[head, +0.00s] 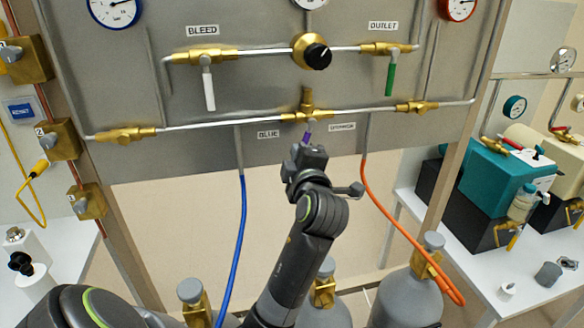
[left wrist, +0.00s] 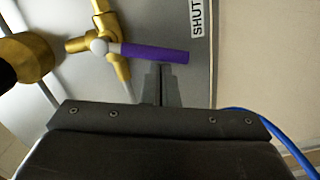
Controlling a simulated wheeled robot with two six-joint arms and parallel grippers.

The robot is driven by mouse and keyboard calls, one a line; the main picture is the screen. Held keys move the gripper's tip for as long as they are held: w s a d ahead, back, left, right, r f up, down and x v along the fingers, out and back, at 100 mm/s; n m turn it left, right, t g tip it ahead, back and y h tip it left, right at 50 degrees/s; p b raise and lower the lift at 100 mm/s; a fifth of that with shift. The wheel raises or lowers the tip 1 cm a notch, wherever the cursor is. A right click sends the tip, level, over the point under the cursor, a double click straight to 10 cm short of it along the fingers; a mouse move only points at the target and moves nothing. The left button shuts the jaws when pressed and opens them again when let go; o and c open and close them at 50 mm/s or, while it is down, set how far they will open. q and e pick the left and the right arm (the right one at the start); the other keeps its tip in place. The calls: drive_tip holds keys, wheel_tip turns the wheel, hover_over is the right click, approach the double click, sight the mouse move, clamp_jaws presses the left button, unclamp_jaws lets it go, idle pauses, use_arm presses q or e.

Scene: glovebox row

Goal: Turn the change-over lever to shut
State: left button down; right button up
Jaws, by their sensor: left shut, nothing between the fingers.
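The change-over lever is a purple handle (head: 306,136) on a brass valve in the lower pipe of the grey panel. In the head view it hangs down, tilted slightly left, its lower part close to my gripper. In the left wrist view the lever (left wrist: 155,53) runs rightward from its pale hub, and its tip is beside the SHUT label (left wrist: 197,18), not squarely at it. My left gripper (left wrist: 161,68) is shut and empty, its fingertips at the lever's side; I cannot tell if they touch. It also shows in the head view (head: 308,150). My right gripper is out of view.
The BLUE label (head: 268,134) and a second label (head: 342,127) flank the lever. A blue hose (head: 241,220) and an orange hose (head: 375,195) hang on either side of my arm. A black-knobbed regulator (head: 312,53) is above. Grey cylinders (head: 408,300) stand below.

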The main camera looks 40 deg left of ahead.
use_arm(q)
drive_tip(key=shift+w+d+f+n+b, duration=0.4)
drive_tip(key=shift+w+d+n+b, duration=0.3)
drive_tip(key=shift+b, duration=0.5)
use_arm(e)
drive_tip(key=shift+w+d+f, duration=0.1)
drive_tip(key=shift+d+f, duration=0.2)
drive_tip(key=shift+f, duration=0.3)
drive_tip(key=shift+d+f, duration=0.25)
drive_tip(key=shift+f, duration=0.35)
use_arm(q)
drive_tip(key=shift+s+a, duration=0.15)
drive_tip(key=shift+a, duration=0.05)
